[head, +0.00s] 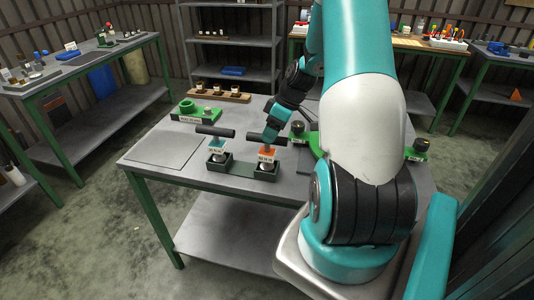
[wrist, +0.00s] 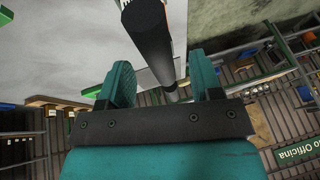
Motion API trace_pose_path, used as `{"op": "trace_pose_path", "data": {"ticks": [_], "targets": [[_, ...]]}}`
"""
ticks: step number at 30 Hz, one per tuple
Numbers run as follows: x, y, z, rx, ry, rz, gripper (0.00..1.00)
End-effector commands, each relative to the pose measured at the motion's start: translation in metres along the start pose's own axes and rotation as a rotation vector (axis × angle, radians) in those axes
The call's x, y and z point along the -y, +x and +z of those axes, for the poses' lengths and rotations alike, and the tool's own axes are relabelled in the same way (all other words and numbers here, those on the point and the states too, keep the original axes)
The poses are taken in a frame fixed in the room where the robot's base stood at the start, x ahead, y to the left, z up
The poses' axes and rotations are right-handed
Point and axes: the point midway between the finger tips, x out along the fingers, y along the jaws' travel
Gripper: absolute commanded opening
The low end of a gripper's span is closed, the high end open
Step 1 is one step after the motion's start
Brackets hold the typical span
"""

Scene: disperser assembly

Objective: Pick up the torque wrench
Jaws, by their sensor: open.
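Two T-shaped tools with black handles stand upright in a dark green holder (head: 240,176) on the table; which is the torque wrench I cannot tell for sure. The left tool (head: 215,132) has a teal label block, the right one (head: 266,152) an orange label block. My gripper (head: 270,134) is at the right tool's black handle, partly covering it. In the wrist view a black handle (wrist: 148,38) lies in the space between the two teal fingers of my gripper (wrist: 161,80). The fingers are open and do not visibly clamp it.
A green fixture (head: 189,112) and a wooden rack (head: 220,95) stand at the back of the table. A dark flat mat (head: 163,149) lies at the left. A green part with a black knob (head: 298,129) is close right of my gripper. My arm hides the table's right side.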

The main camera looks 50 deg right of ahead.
Motion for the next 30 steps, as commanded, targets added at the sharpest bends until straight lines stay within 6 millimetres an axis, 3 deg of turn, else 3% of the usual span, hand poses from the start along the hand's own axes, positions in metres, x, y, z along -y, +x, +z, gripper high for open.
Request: {"op": "trace_pose_path", "data": {"ticks": [6, 14, 21, 22, 30], "targets": [[0.000, 0.026, -0.002, 0.000, 0.000, -0.002, 0.59], [0.000, 0.030, -0.001, 0.000, 0.000, 0.001, 0.59], [0.000, 0.030, -0.001, 0.000, 0.000, 0.001, 0.04], [0.000, 0.030, -0.001, -0.001, 0.000, 0.001, 0.00], [0.000, 0.028, -0.002, -0.002, -0.001, 0.002, 0.00]]}}
